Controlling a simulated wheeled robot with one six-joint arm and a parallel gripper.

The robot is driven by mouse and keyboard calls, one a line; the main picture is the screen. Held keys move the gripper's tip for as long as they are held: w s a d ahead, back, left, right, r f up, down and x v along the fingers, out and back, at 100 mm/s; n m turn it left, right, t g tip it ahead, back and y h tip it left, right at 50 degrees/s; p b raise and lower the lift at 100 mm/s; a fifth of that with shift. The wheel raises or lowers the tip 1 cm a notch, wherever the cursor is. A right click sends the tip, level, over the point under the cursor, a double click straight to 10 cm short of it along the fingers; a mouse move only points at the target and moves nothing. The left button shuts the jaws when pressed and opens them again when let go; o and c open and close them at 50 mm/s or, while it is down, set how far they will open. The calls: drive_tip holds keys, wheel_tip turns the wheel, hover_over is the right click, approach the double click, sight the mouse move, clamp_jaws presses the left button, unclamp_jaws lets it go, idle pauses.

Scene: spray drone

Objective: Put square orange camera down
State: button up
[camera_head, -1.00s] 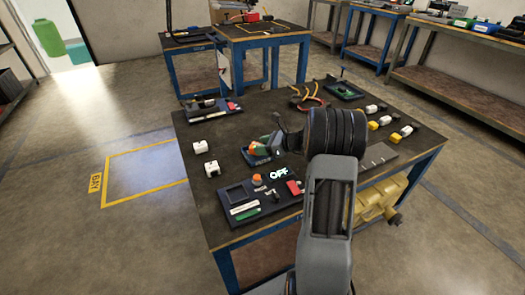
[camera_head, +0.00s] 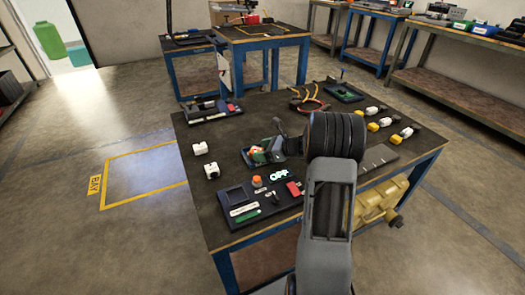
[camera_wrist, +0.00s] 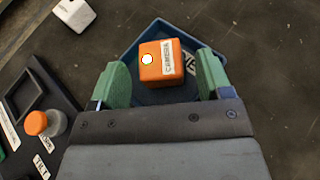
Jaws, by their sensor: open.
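The square orange camera (camera_wrist: 162,66) is a small orange block with a white "CAMERA" label and a white round spot. In the wrist view it sits in or just over a blue tray (camera_wrist: 135,50), which lies on the dark table. My gripper (camera_wrist: 163,82) is open, with one green finger on each side of the camera and a gap visible on both sides. In the head view my gripper (camera_head: 264,152) is low over the same tray, and the camera there is mostly hidden.
A dark kit board (camera_head: 232,193) with an orange-capped part and an "OFF" display lies in front of the tray. Two white blocks (camera_head: 200,148) stand to the left. Several white and yellow blocks (camera_head: 373,126) lie to the right.

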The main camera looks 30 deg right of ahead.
drive_tip(key=p+v, duration=0.2)
drive_tip(key=v, duration=0.9)
drive_tip(key=shift+s+d+r, duration=0.1)
drive_tip(key=shift+s+a+r, duration=0.15)
drive_tip(key=shift+a, duration=0.05)
drive_tip(key=a+n+g, duration=0.1)
drive_tip(key=a, duration=0.1)
drive_tip(key=s+a+r+n+g, duration=0.1)
drive_tip(key=a+n, duration=0.1)
drive_tip(key=a+n+g, duration=0.1)
drive_tip(key=a, duration=0.1)
drive_tip(key=shift+s+a+r+n, duration=0.15)
drive_tip(key=shift+s+r+n, duration=0.15)
drive_tip(key=shift+s+r, duration=0.1)
drive_tip(key=s+a+r+n+g+h, duration=0.2)
drive_tip(key=s+a+n+h, duration=0.7)
drive_tip(key=n, duration=1.3)
drive_tip(key=s+a+g, duration=0.1)
drive_tip(key=s+a, duration=0.3)
drive_tip(key=s, duration=0.3)
drive_tip(key=shift+a+r+n+h, duration=0.3)
drive_tip(key=shift+a+r, duration=0.1)
drive_tip(key=shift+s, duration=0.15)
